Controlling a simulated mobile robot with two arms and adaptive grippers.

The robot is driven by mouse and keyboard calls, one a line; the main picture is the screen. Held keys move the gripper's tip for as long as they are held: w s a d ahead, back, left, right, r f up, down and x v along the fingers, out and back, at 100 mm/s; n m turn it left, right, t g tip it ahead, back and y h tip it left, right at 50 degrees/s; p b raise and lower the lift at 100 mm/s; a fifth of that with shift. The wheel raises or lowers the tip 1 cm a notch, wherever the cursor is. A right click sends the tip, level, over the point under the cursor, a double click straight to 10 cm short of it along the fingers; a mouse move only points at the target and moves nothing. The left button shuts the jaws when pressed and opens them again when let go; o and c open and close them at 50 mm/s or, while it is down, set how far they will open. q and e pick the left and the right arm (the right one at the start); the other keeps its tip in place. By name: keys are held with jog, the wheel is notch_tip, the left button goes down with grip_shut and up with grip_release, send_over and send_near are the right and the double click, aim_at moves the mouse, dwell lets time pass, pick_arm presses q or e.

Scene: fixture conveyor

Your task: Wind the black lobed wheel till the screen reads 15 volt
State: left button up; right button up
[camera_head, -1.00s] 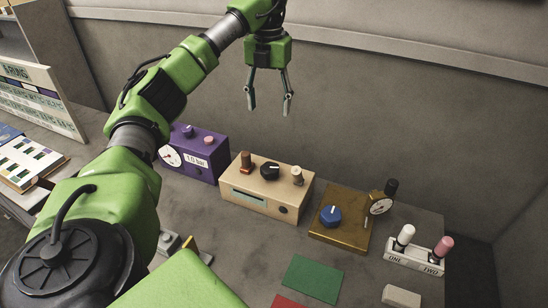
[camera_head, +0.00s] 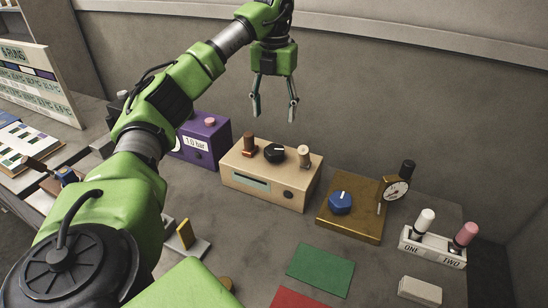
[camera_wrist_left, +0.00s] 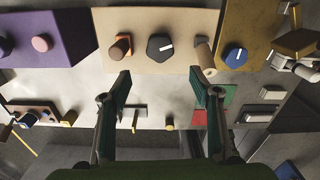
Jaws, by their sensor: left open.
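The black lobed wheel (camera_head: 274,153) sits on top of a beige box (camera_head: 262,198), between a brown post (camera_head: 249,143) and a tan post (camera_head: 304,155). It carries a white mark, which shows in the left wrist view on the wheel (camera_wrist_left: 159,48). The small screen (camera_head: 251,182) is on the box's front; its reading is too small to make out. My left gripper (camera_head: 275,108) is open and empty, pointing down, and appears above the wheel in the head view. In the left wrist view its fingers (camera_wrist_left: 160,86) are spread apart, clear of the wheel. My right gripper is not in view.
A purple box (camera_head: 207,140) marked 10 bar stands left of the beige box. Right of it are a brown box with a blue knob (camera_head: 340,202) and gauge (camera_head: 397,190), then a white ONE/TWO switch block (camera_head: 432,247). A green mat (camera_head: 320,270) lies in front.

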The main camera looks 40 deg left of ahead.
aim_at(274, 150)
pick_arm(q)
notch_tip(274, 150, down, 14)
jog(key=shift+p, duration=1.15)
jog(key=c, duration=1.1)
